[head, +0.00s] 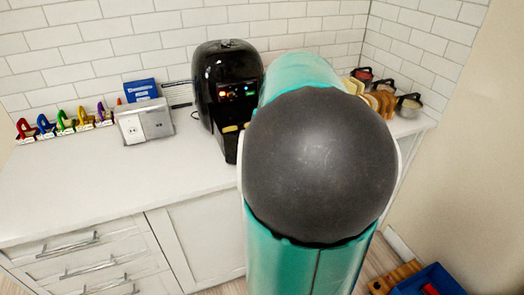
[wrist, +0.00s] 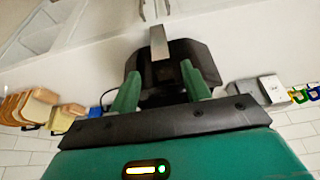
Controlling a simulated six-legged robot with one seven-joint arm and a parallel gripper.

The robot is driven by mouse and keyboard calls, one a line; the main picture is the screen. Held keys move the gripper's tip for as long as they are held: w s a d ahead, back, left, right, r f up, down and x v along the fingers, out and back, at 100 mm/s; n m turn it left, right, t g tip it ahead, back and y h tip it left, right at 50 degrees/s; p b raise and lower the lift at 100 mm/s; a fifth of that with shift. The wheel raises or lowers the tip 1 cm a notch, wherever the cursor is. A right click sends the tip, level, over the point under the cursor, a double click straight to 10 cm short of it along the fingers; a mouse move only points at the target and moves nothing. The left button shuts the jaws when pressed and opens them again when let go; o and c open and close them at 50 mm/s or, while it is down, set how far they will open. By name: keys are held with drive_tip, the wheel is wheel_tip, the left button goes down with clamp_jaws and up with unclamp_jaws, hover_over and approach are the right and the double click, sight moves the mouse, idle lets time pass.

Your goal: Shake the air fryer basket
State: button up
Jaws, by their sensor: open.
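The black air fryer (head: 216,65) stands upright on the counter against the tiled wall, with a lit panel on its front. The wrist view looks upside down. There the air fryer (wrist: 203,55) is dark and the handle (wrist: 159,43) is a pale bar pointing away from it. My gripper (wrist: 160,72) is open, its two green fingers apart, with the handle in line with the gap between them. I cannot tell whether they touch it. My arm hides the gripper in the head view.
A silver toaster-like box (head: 145,121) and a blue box (head: 140,90) stand left of the fryer. Several coloured clips (head: 63,121) line the counter's left. Bread slices (head: 378,101) and small pots (head: 408,104) are at the right. The front left counter (head: 100,190) is clear.

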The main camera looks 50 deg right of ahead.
drive_tip(key=x, duration=1)
drive_tip(key=shift+w, duration=0.1)
drive_tip(key=shift+c, duration=0.2)
clamp_jaws()
